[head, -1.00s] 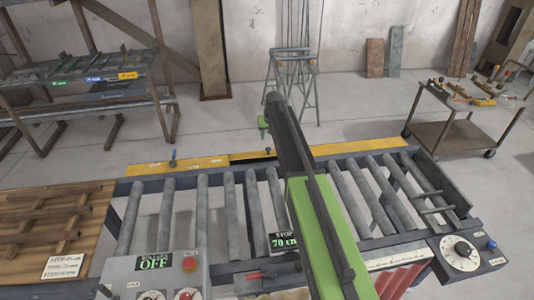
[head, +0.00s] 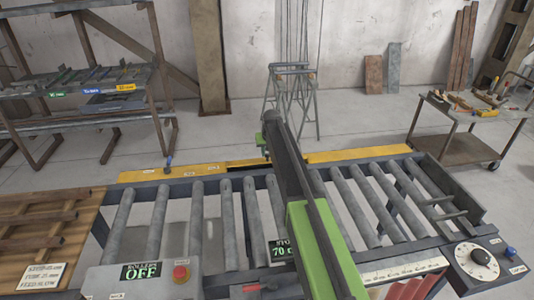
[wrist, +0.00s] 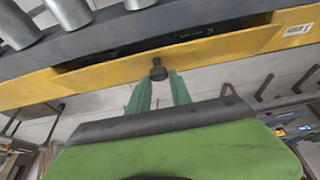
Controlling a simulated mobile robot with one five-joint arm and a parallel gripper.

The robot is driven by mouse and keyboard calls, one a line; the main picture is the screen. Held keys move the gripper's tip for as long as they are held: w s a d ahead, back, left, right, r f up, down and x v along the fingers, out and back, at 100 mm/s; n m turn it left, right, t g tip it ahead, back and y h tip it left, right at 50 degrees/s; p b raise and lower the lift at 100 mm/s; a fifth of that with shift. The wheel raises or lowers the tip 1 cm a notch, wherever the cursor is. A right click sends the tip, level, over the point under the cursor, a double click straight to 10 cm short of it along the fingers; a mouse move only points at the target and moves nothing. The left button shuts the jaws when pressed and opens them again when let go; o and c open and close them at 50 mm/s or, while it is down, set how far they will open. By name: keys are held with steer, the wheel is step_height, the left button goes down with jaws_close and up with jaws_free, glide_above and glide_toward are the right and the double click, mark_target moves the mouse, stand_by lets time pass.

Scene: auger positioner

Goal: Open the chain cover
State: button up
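The chain cover is a yellow panel (wrist: 205,48) along the far side of the roller conveyor. In the wrist view a dark opening with a label shows behind its edge, so it looks partly tilted away from the frame. A small black knob (wrist: 158,70) stands on the cover. My gripper (wrist: 160,79) has its two green fingers on either side of this knob, seemingly closed on it. In the head view the yellow edging (head: 190,172) shows left of my arm, with a dark gap beside it. My arm hides the knob there.
The roller conveyor (head: 160,220) lies in front of me, with a control box reading OFF (head: 140,271) and a dial (head: 480,257) at right. A trestle (head: 290,90) stands beyond the cover. A shelf rack is at far left and a tool cart (head: 466,140) at right.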

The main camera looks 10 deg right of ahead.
jaws_close()
stand_by(1.0)
